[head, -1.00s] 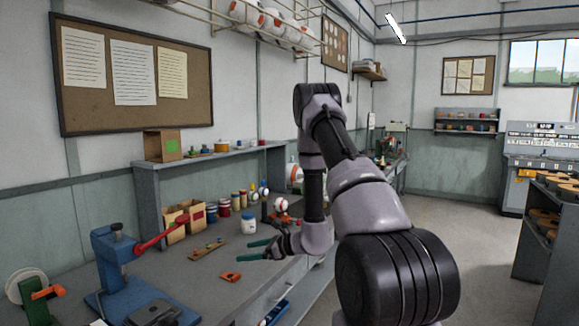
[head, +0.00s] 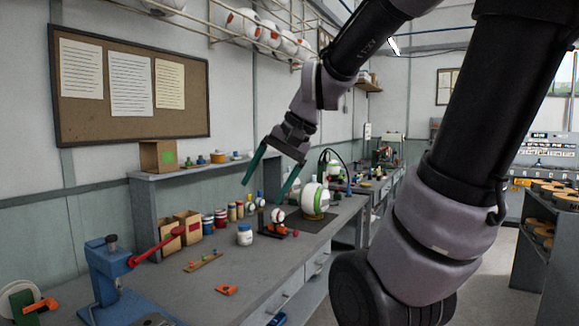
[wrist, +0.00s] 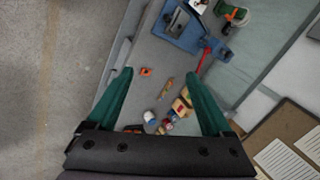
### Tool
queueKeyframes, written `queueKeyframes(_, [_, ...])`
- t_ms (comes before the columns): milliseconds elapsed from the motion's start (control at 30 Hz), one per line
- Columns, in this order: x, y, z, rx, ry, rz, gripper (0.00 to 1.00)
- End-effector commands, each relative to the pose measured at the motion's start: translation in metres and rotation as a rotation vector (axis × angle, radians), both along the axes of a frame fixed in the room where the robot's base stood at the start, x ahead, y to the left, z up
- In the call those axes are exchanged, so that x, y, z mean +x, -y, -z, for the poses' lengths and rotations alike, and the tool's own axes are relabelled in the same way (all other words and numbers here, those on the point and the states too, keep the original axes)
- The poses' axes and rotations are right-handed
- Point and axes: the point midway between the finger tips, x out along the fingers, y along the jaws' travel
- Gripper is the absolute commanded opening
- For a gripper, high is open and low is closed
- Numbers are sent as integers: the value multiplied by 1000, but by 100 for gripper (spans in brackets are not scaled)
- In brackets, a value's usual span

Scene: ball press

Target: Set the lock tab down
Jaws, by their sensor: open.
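A small orange piece that looks like the lock tab (head: 227,290) lies flat on the grey workbench (head: 212,272), near its front edge. It also shows in the wrist view (wrist: 145,72), small and far below the fingers. My gripper (head: 263,191) is raised above the back part of the bench, with its two green fingers spread wide and pointing down. In the wrist view my gripper (wrist: 160,73) is open, with nothing between the fingertips. The orange piece is apart from the gripper, lying free on the bench.
A blue press (head: 107,272) with a red lever stands left of the orange piece. Bench around the orange piece is clear.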

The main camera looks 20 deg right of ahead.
Motion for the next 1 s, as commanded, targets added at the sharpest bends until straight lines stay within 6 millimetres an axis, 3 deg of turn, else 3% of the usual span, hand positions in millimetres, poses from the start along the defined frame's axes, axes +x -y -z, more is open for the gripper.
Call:
queueKeyframes(100, [-20,18,-20,-137,143,-32,84])
queueKeyframes(300, [-34,36,-38,-261,266,-46,84])
queueKeyframes(1000, [-36,38,-40,-277,280,-47,84])
